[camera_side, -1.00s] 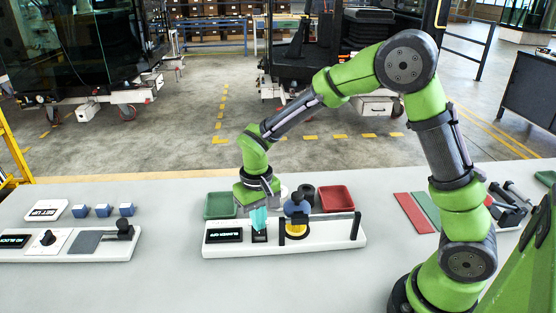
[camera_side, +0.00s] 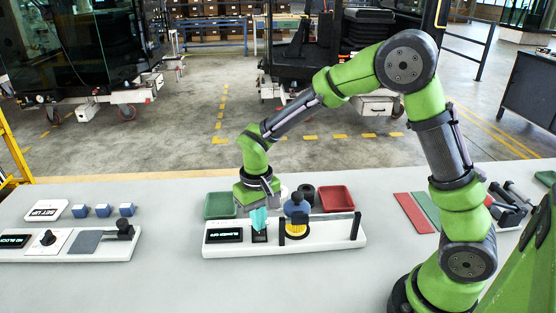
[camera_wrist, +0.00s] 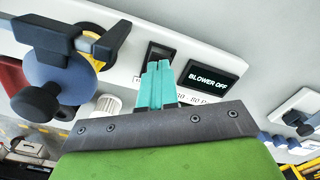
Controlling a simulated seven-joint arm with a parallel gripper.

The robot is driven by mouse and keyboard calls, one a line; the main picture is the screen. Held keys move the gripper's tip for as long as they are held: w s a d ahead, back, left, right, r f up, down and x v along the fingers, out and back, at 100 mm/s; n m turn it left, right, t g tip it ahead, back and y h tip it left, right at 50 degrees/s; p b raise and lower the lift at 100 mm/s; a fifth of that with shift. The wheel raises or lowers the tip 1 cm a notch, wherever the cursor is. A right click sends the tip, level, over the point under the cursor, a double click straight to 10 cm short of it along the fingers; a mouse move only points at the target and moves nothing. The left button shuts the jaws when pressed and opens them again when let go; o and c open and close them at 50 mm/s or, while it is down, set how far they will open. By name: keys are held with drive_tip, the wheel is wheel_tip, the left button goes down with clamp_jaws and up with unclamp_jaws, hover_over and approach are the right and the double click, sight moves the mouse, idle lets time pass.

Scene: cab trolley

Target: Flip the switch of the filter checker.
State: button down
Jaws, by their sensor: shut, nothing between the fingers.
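The filter checker is a long white base (camera_side: 335,243) on the table. It carries a black display (camera_side: 225,235), which reads "BLOWER OFF" in the wrist view (camera_wrist: 214,80). Beside the display is a black rocker switch (camera_wrist: 158,54), partly hidden behind my fingers; in the side view only its lower part (camera_side: 259,238) shows. My gripper (camera_side: 259,219) has teal fingers, shut and empty, pointing down at the switch. In the wrist view the fingertips (camera_wrist: 158,68) overlap the switch; I cannot tell whether they touch it.
A blue round part with a black knob (camera_side: 297,206) sits over a yellow ring on the base, beside black posts. Behind stand a green tray (camera_side: 220,205), a red tray (camera_side: 336,198) and a black ring. Another white unit (camera_side: 65,254) lies left, with bare table between.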

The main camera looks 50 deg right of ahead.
drive_tip(key=shift+f, duration=1.1)
idle(0.5)
drive_tip(key=shift+r, duration=3.55)
